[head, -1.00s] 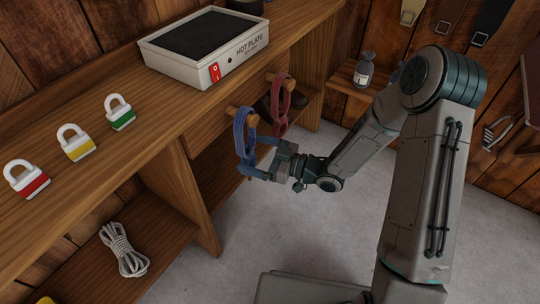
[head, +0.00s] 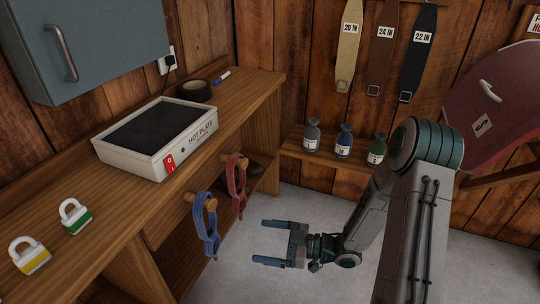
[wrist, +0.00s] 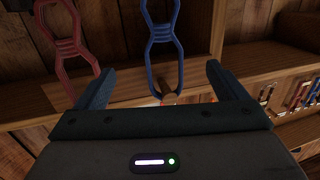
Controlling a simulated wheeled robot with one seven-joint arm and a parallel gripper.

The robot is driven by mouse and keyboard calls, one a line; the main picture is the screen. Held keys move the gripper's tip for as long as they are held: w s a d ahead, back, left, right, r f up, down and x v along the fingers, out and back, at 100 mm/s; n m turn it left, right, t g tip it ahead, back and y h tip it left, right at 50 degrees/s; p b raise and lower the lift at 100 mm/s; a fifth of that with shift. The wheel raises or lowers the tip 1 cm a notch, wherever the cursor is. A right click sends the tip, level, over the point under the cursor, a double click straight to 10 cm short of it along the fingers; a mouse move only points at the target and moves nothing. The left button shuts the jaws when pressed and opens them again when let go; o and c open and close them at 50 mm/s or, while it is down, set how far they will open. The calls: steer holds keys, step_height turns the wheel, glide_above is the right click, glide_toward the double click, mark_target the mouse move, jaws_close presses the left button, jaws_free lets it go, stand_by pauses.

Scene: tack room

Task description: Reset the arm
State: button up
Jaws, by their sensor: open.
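My gripper (head: 268,243) is open and empty in the head view, its two blue-tipped fingers pointing left toward the bench front. A blue halter-like strap (head: 206,226) hangs from a wooden peg, just left of my fingertips with a gap between. A red strap (head: 237,184) hangs from another peg behind it. In the wrist view, my gripper (wrist: 158,92) has its fingers spread wide. The blue strap (wrist: 162,50) shows beyond the space between them, and the red strap (wrist: 68,45) is to the left.
The wooden bench (head: 100,205) holds a hot plate (head: 160,138), a green padlock (head: 75,217), a yellow padlock (head: 29,256) and black tape (head: 195,90). Several bottles (head: 343,141) stand on a low shelf at the back. The floor (head: 320,207) near my gripper is clear.

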steer(key=w+d+r+m+t+h+p, duration=0.35)
steer(key=d+r+h+p, duration=0.5)
steer(key=r, duration=0.45)
steer(key=w+d+r+m+t+h+p, duration=0.2)
steer(key=w+d+r+m+h+p, duration=0.25)
steer(key=d+r+h+p, duration=0.6)
steer(key=s+r+m+g+p, duration=0.1)
steer(key=s+r+m+p, duration=0.1)
steer(key=s+r, duration=0.35)
steer(key=s+r+m+g+p, duration=0.1)
steer(key=s+r+m+p, duration=0.1)
steer(key=r, duration=0.6)
steer(key=s+a+r+m+g+y+p, duration=0.1)
steer(key=s+a+r+m+g+p, duration=0.2)
steer(key=s+r+p, duration=0.3)
steer(key=s+r+m, duration=0.1)
steer(key=s+r, duration=0.3)
steer(key=s, duration=0.3)
steer(key=shift+s+a+g+y+p, duration=0.2)
steer(key=shift+s+g+y+p, duration=0.1)
steer(key=shift+g+p, duration=0.1)
